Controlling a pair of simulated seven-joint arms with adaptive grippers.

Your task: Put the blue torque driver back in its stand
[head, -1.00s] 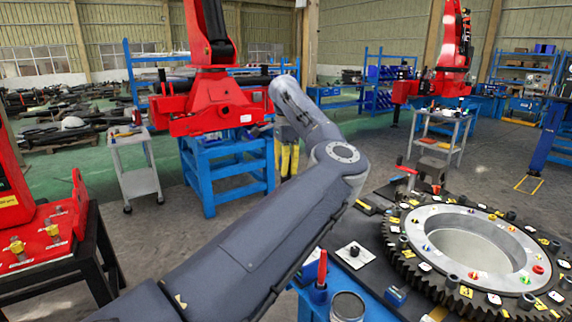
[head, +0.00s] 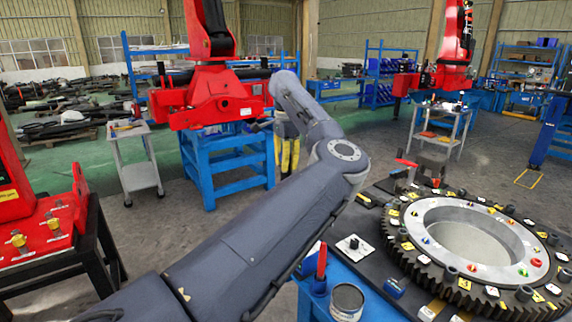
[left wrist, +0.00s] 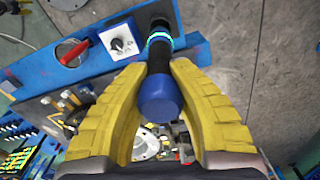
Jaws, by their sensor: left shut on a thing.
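The blue torque driver (left wrist: 159,98) shows in the left wrist view, with a blue rounded cap, a black shaft and a glowing cyan ring. My left gripper (left wrist: 158,66) has its yellow fingers shut on it. In the head view my left gripper (head: 286,157) hangs behind my forearm, fingers down, left of the table, and the driver is hidden. A blue holder (head: 319,287) with a red-handled tool (head: 322,262) stands at the table's near left edge. My right gripper is out of view.
A metal can (head: 347,300) and a white plate with a black knob (head: 354,247) are near the holder. A large toothed ring (head: 402,262) fills the table's right part. A red machine on a blue stand (head: 226,165) is behind my gripper. Open floor lies left of the table.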

